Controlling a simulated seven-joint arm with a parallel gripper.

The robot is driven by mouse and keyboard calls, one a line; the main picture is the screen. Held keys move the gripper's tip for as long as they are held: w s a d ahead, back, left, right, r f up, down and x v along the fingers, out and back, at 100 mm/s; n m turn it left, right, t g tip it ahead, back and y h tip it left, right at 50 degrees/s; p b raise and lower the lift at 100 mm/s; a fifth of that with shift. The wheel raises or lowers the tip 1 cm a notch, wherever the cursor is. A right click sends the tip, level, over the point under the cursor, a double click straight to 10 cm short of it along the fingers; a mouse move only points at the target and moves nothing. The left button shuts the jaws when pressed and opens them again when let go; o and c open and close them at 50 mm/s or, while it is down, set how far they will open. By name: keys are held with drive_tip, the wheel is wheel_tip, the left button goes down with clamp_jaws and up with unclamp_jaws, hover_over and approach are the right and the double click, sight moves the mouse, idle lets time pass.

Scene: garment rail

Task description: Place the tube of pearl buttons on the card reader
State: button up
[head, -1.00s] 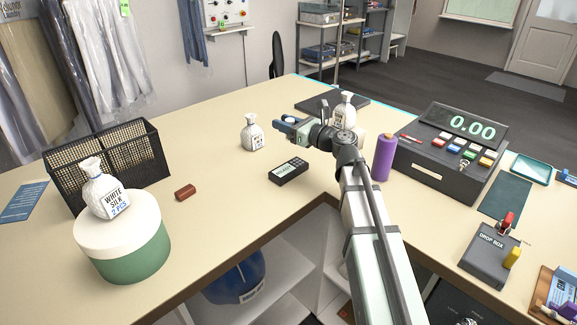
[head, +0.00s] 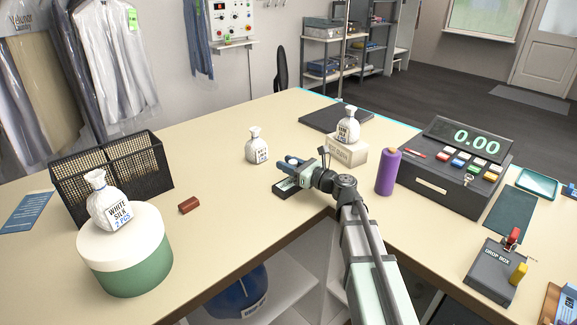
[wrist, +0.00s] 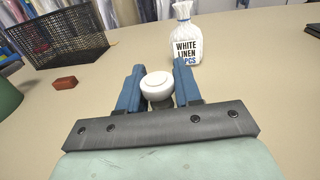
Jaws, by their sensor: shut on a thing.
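In the wrist view my blue fingers (wrist: 158,88) are shut on the tube of pearl buttons (wrist: 157,84). Only its round white cap end shows clearly between them.
A white linen bag (head: 256,146) stands just behind the gripper, also in the wrist view (wrist: 187,38). A purple bottle (head: 387,172) and cash register (head: 455,170) are to the right. A red-brown block (head: 189,205) lies left; the counter between is clear.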

drive_tip(key=shift+f, duration=0.35)
drive_tip(key=o, duration=1)
drive_tip(key=shift+r, duration=0.2)
drive_tip(key=v, duration=1.2)
